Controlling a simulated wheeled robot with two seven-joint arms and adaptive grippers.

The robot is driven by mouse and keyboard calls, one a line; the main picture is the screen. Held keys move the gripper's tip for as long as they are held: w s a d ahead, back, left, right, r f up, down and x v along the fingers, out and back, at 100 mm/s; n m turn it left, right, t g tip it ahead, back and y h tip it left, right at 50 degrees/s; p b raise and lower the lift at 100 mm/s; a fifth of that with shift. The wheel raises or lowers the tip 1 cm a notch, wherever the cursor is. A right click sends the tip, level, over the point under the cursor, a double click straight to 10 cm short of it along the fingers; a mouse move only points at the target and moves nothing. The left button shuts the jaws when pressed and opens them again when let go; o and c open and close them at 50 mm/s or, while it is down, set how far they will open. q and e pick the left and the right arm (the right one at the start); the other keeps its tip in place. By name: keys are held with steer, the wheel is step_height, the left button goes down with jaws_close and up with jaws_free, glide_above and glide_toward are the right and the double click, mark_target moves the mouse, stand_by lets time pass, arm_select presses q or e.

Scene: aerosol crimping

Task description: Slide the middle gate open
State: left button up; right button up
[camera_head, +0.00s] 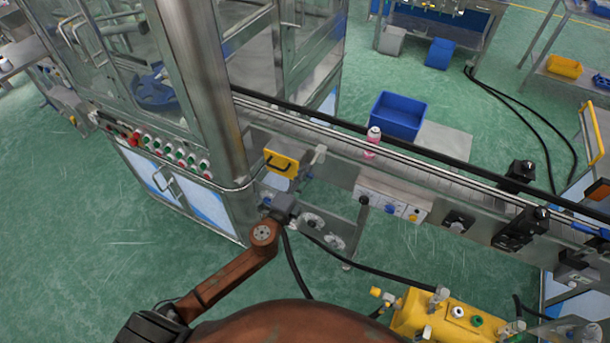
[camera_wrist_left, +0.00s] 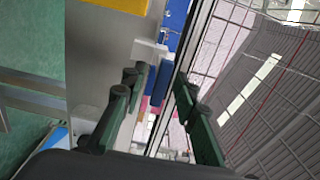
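My left gripper (camera_head: 284,205) is beside the front of the conveyor, just below a yellow plate with a dark handle (camera_head: 283,163). Its fingers are too small to read in the head view. In the left wrist view my left gripper (camera_wrist_left: 162,100) has its two dark fingers apart with nothing held between them. A small pale grey block (camera_head: 320,153) sits at the rail right of the yellow plate. It also shows in the left wrist view (camera_wrist_left: 148,48), ahead of the fingers. I cannot tell which part is the middle gate. My right gripper is out of view.
The conveyor (camera_head: 440,172) runs to the right, carrying a pink and white can (camera_head: 372,142). A steel-framed machine (camera_head: 205,90) stands at left. A blue bin (camera_head: 397,115) is behind the conveyor. A yellow tank (camera_head: 430,315) with fittings is at lower right.

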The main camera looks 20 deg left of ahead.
arm_select(q)
steer(key=s+a, duration=0.1)
steer(key=s, duration=1.1)
steer(key=shift+a, duration=0.3)
